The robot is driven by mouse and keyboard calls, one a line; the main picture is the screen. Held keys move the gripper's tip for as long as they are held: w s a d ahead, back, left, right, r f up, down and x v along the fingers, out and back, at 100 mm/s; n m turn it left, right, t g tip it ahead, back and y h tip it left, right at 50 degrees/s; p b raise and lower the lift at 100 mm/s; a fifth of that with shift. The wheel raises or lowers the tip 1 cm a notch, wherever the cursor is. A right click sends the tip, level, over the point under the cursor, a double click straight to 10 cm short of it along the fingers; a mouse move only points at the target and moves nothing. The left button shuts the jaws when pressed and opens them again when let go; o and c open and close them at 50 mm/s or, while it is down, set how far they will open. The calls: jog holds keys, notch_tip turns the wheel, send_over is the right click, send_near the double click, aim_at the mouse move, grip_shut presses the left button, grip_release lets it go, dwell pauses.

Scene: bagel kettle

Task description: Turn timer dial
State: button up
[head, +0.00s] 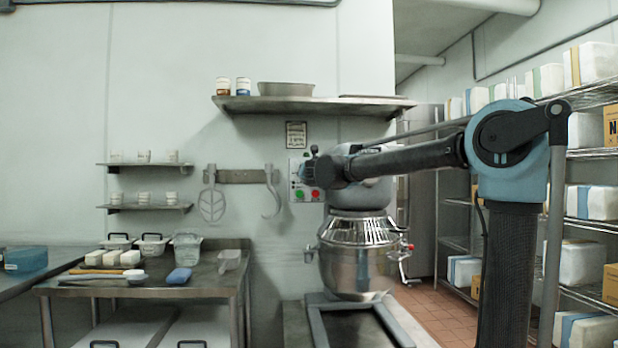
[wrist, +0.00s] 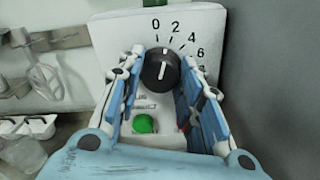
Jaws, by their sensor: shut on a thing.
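The timer dial (wrist: 160,69) is a round black knob with a white pointer line. It sits on the white face of the control box (wrist: 125,45), below an arc of numbers starting at 0 at the upper left. My gripper (wrist: 163,58) has one finger on each side of the dial and is shut on it. In the head view my gripper (head: 308,170) is at the control box (head: 295,168) on the mixer, and the dial is hidden there. A green button (wrist: 144,123) shows below the dial between the fingers.
The mixer's steel bowl (head: 355,258) is below my arm. A red button (head: 315,194) is close under my gripper. A whisk (head: 212,202) and a hook (head: 271,192) hang on the wall to the left. A steel shelf (head: 310,104) is above.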

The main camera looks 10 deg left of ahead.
jog(key=m, duration=0.5)
jog(key=shift+w+r+m, duration=0.2)
jog(key=shift+m, duration=0.1)
dwell(0.5)
jog(key=o, duration=1.1)
jog(key=shift+w, duration=0.1)
jog(key=shift+c, duration=0.2)
jog(key=shift+w+f, duration=0.25)
jog(key=shift+s, duration=0.25)
jog(key=shift+s, duration=0.1)
jog(key=v, duration=1.1)
jog(key=shift+s+d, duration=0.15)
jog(key=shift+s, duration=0.15)
